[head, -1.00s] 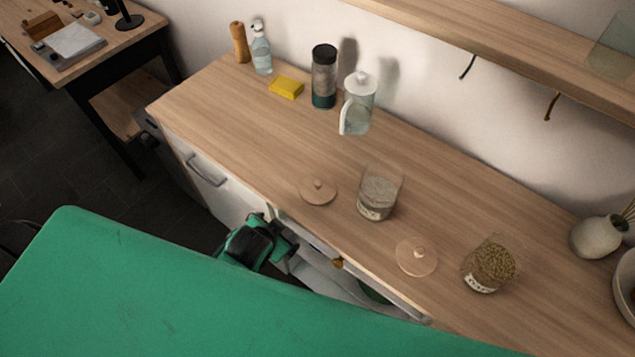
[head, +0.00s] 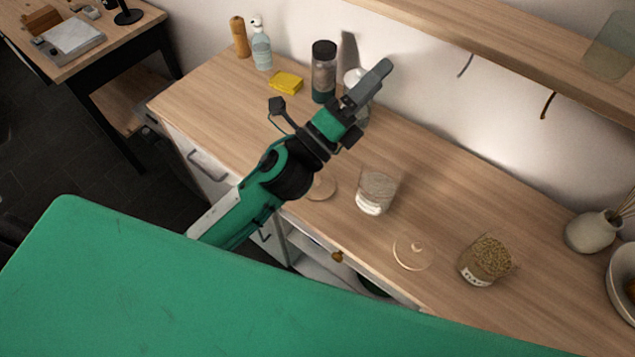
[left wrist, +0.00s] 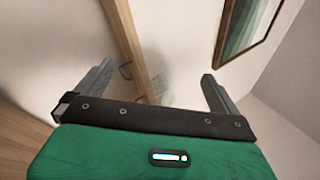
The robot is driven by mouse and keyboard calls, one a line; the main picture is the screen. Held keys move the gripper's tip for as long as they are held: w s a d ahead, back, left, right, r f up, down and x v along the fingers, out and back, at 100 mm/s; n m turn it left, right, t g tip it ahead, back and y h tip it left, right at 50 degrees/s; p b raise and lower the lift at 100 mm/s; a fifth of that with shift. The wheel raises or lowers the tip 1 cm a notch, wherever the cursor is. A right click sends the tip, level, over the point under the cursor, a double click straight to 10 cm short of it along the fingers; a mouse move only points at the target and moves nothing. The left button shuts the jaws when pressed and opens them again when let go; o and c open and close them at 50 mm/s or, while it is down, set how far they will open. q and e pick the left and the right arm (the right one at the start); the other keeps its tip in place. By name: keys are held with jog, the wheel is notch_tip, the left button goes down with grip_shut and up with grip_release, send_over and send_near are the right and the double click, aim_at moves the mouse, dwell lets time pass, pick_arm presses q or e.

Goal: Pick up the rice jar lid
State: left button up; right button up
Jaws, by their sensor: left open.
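A jar with pale, rice-like contents (head: 375,192) stands open on the wooden counter. A round wooden lid (head: 322,187) lies left of it, partly hidden behind my left arm. A second round lid (head: 412,253) with a knob lies between this jar and a jar of brown grains (head: 487,261). I cannot read the labels. My left gripper (head: 372,82) is raised over the back of the counter, in front of the glass pitcher, away from both lids. In the left wrist view its fingers (left wrist: 155,82) are spread and empty. My right gripper is not in view.
A dark-topped bottle (head: 323,72), a yellow sponge (head: 286,83) and a soap bottle (head: 261,45) stand at the back left. A wall shelf (head: 500,45) runs above the counter. A vase (head: 592,232) is at the right. The counter behind the jars is clear.

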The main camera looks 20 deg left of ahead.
pick_arm(q)
jog(key=s+d+m+g+h, duration=0.6)
jog(key=d+m+g+h, duration=0.35)
jog(key=m+g, duration=0.95)
jog(key=m+y, duration=2.3)
send_over(318, 177)
notch_tip(318, 177, down, 19)
notch_tip(318, 177, down, 8)
jog(key=p, duration=0.2)
jog(key=shift+r+p, duration=0.1)
jog(key=shift+p, duration=0.2)
jog(key=shift+f+p, duration=0.55)
jog(key=shift+p, duration=0.05)
notch_tip(318, 177, down, 3)
jog(key=shift+s+f+p, duration=0.1)
jog(key=shift+f+p, duration=0.05)
jog(key=shift+p, duration=0.65)
jog(key=shift+f, duration=0.45)
jog(key=c, duration=0.9)
jog(key=shift+o, duration=0.2)
